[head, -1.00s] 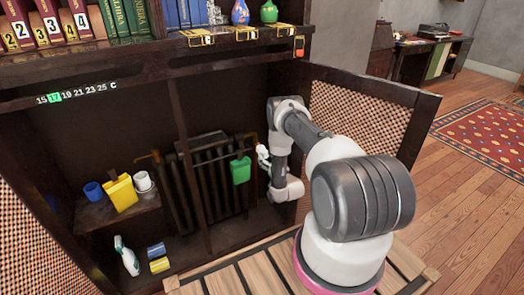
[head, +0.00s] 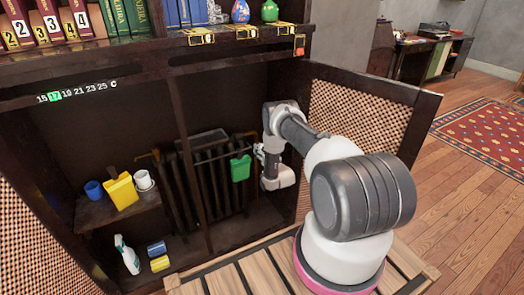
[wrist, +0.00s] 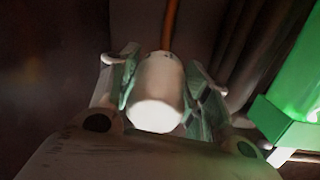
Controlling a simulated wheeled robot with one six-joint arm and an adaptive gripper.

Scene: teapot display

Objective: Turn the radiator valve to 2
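The white radiator valve knob (wrist: 158,95) stands in the middle of the wrist view, with a copper-coloured pipe behind it. My gripper (wrist: 160,85) has one finger on each side of the knob, very close to it. I cannot tell whether the fingers press on it. No number on the knob can be read. In the head view the dark radiator (head: 180,190) stands inside the cabinet. My wrist is at its right end and mostly hides the gripper and the valve there.
A green container (head: 240,168) hangs on the radiator's front, close to my gripper; it also shows in the wrist view (wrist: 290,115). The open cabinet door (head: 365,125) is right of my arm. A shelf (head: 105,215) holds cups and a yellow box. A temperature strip (head: 76,92) has 17 lit green.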

